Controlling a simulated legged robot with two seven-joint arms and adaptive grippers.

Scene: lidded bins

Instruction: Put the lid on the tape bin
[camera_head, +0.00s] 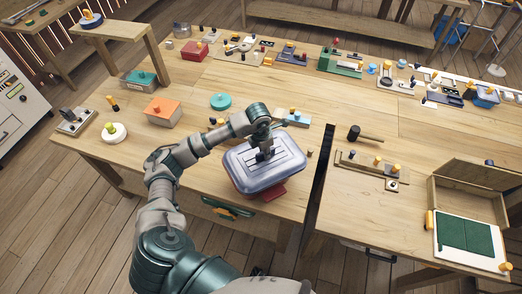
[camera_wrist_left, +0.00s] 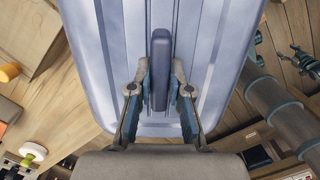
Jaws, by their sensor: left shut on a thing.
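My left gripper (camera_head: 264,154) is shut on the bar handle (camera_wrist_left: 160,60) of a large blue-grey ribbed lid (camera_head: 240,172). The lid is over the front edge of the left table and looks roughly level. In the left wrist view the lid (camera_wrist_left: 105,40) fills the upper middle, with the handle between the two fingers (camera_wrist_left: 160,88). A red thing (camera_head: 271,193) shows from under the lid's front edge; the lid hides most of it. I cannot tell whether it is the tape bin, or whether the lid touches it. My right gripper is not in view.
An orange-lidded box (camera_head: 163,111), a green-lidded box (camera_head: 139,80) and a teal round lid (camera_head: 220,101) are on the left table. A mallet (camera_head: 362,134) and an open wooden box (camera_head: 468,192) are on the right table. A dark gap (camera_head: 318,180) separates the tables.

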